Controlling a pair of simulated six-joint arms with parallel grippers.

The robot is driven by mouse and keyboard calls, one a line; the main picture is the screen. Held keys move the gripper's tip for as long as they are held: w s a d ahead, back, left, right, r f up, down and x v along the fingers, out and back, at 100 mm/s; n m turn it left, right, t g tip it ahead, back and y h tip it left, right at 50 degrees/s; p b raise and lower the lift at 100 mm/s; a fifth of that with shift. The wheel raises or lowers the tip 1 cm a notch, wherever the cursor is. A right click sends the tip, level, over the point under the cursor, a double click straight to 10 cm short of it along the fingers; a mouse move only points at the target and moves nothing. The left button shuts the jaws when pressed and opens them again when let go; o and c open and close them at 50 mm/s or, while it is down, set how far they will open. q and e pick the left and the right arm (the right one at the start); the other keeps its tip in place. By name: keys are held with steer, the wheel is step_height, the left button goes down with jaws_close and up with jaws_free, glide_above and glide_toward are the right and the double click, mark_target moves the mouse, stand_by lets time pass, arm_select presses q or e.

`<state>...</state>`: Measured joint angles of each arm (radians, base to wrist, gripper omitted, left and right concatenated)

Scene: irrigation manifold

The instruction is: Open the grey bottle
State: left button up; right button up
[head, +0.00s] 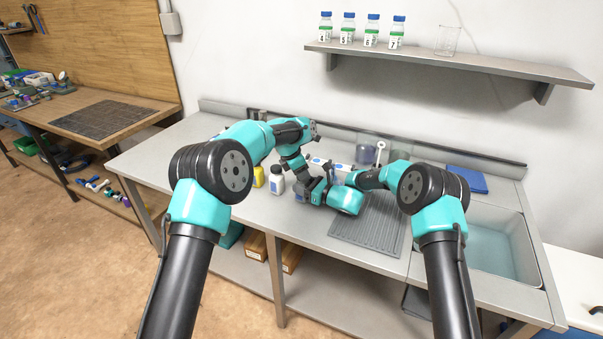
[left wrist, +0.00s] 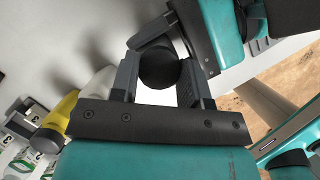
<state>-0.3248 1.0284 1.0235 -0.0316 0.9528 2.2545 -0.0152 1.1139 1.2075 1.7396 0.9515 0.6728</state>
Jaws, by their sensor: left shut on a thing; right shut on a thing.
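The grey bottle (head: 299,192) stands on the bench and is mostly hidden by my two grippers in the head view. My left gripper (head: 303,176) comes down from above and is shut at its top. In the left wrist view, a round black cap (left wrist: 159,67) sits between the fingers of my left gripper (left wrist: 158,80). My right gripper (head: 317,191) reaches in from the right and is shut on the bottle at a lower level. One of its dark fingers also shows in the left wrist view. I cannot tell whether the cap is loose.
A yellow bottle (head: 259,176) and a white bottle (head: 277,180) stand close by on the left. A white rack (head: 338,168) lies behind the grippers. A ribbed drain mat (head: 368,228), a sink (head: 490,245) and a blue cloth (head: 466,179) are to the right. The front left bench is clear.

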arm_select(q)
steer(key=shift+r, duration=1.25)
stand_by(0.6)
steer(key=shift+r, duration=1.9)
arm_select(e)
steer(key=o, duration=1.3)
steer(key=shift+o, duration=0.2)
steer(key=v, duration=1.2)
